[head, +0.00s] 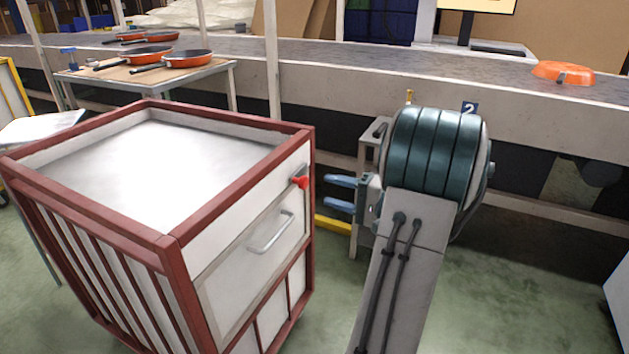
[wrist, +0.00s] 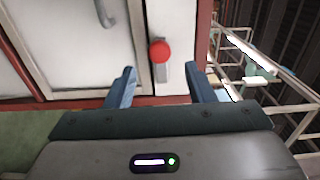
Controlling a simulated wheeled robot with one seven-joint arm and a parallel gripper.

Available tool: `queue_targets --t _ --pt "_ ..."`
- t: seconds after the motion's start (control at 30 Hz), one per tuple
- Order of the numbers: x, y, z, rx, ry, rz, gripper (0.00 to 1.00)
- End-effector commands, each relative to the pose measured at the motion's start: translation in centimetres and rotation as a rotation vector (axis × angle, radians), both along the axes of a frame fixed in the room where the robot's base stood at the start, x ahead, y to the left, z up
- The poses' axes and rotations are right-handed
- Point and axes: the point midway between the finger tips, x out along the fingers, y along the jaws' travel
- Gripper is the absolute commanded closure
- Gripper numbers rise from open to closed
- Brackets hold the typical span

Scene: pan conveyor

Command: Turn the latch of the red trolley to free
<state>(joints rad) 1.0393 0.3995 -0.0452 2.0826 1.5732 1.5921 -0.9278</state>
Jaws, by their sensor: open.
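The red trolley (head: 170,240) stands at the left in the head view, with a red frame and white panels. Its latch (head: 300,182) is a small red piece near the top right of the front panel. In the wrist view the latch (wrist: 160,50) shows as a red knob on a white strip beside the panel edge. My gripper (head: 341,193) is open, its blue fingers pointing left toward the trolley, a short way from the latch. In the wrist view my gripper (wrist: 162,85) has its fingers on either side of the latch's line, with the latch ahead of them, untouched.
A grey handle (head: 270,233) sits on the front panel, left of the latch. A conveyor (head: 350,65) runs across the back with an orange pan (head: 563,72). A side table (head: 210,72) holds orange pans. Green floor is clear at the lower right.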

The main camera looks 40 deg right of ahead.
Motion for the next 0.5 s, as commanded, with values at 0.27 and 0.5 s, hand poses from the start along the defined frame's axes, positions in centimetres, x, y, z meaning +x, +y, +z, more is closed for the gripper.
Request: queue_targets --t 0.27,0.5 --pt "-3.9 -2.2 0.1 0.000 0.001 -0.003 0.51" --pt "-4.6 -2.6 -0.1 0.001 0.000 0.000 0.51"
